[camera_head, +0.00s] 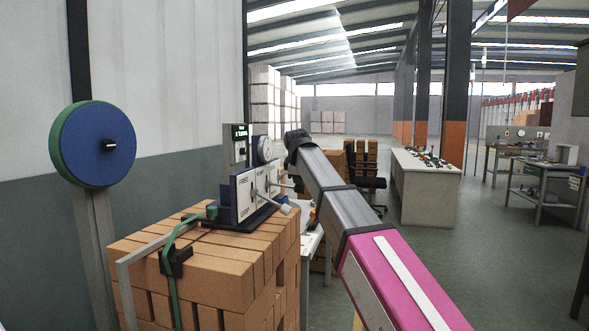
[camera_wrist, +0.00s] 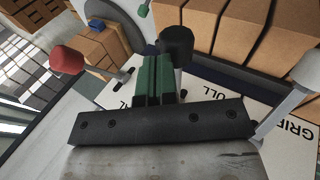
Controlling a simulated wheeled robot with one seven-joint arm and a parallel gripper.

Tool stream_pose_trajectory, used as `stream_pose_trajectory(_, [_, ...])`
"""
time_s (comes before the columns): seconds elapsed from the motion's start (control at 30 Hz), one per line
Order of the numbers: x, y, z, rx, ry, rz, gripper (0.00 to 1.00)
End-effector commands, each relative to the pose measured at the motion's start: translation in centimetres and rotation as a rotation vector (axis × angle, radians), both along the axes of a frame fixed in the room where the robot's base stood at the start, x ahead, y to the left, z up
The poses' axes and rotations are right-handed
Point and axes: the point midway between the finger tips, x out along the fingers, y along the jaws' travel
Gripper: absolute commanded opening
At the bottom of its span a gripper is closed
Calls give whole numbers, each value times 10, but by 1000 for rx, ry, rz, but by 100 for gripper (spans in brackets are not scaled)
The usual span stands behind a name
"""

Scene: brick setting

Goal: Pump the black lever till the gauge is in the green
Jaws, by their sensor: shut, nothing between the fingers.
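In the wrist view, my gripper (camera_wrist: 156,66) shows as green fingers, shut and empty. The black lever (camera_wrist: 176,44) has a round black knob and stands right beside the fingertips; I cannot tell whether they touch. Its lower part is partly hidden by the fingers. In the head view, the panel (camera_head: 246,194) stands on stacked bricks. The gauge (camera_head: 265,149) is a round pale dial above the panel, seen at a slant; its needle and colours are too small to read. My gripper is not visible in the head view.
In the wrist view, a red-knobbed lever (camera_wrist: 67,60) is at left and a pale-knobbed lever (camera_wrist: 304,72) at right. In the head view, a blue and green wheel (camera_head: 93,144) hangs at left. A green strap (camera_head: 168,264) crosses the bricks (camera_head: 215,278).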

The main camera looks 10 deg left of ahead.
Motion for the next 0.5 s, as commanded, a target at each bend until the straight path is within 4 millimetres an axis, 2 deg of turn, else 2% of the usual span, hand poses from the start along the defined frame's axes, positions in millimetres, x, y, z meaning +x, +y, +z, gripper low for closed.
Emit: stream_pose_trajectory(0.5, [2, 13, 25, 2, -1, 0, 0])
